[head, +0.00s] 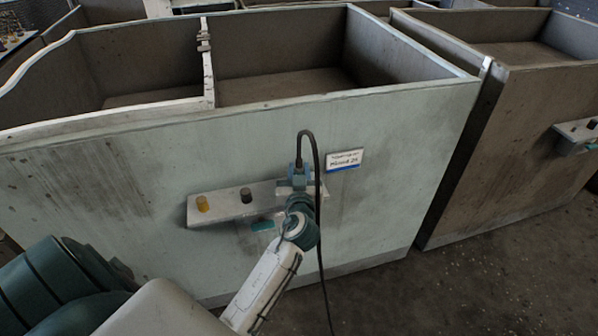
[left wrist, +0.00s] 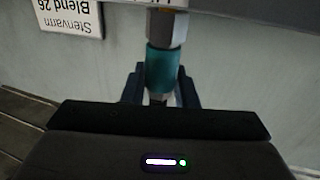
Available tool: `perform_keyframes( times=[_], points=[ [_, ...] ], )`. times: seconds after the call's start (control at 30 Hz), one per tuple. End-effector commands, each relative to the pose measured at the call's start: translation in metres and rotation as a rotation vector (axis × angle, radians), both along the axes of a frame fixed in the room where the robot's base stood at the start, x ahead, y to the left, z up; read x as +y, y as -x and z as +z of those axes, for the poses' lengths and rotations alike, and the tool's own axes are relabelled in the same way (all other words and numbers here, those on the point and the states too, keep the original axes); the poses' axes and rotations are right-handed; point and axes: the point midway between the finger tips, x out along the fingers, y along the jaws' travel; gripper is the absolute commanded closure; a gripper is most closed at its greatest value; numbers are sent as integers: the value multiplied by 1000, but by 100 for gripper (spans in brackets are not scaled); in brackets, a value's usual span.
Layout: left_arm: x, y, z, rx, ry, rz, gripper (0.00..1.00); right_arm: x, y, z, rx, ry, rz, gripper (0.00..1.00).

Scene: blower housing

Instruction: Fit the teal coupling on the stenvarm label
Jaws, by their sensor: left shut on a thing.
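The teal coupling (left wrist: 165,68) is between the two dark fingers of my left gripper (left wrist: 162,88), which is shut on it. A metal hex fitting (left wrist: 165,27) adjoins it on the ledge side; I cannot tell whether it is seated. In the head view, my left gripper (head: 298,178) is above the right end of a pale ledge (head: 222,206) on the bin front. A black hose (head: 317,160) loops up from there and hangs down. The white Stenvarm label (head: 344,160) is just right of the gripper; it shows upside down in the left wrist view (left wrist: 72,15). My right gripper is not in view.
Yellow (head: 202,203) and black (head: 246,195) caps stand on the ledge's left part. A small teal piece (head: 263,225) shows below the ledge. A brown bin (head: 520,150) with a similar ledge (head: 577,131) stands to the right. The floor in front is clear.

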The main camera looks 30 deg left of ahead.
Motion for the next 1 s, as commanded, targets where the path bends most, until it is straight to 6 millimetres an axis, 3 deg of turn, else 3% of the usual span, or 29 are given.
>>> perform_keyframes(
  times=[0.23,0.27,0.37,0.77,1.0],
  points=[
    [0,0,-5,-2,-1,0,100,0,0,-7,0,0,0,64],
    [0,0,-4,-2,-1,0,68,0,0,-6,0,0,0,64],
    [0,0,-4,-1,-1,0,48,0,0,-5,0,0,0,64],
    [-5,7,-6,0,2,-1,48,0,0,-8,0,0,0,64],
    [-31,45,-8,0,6,0,48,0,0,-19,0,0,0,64]
  ],
)
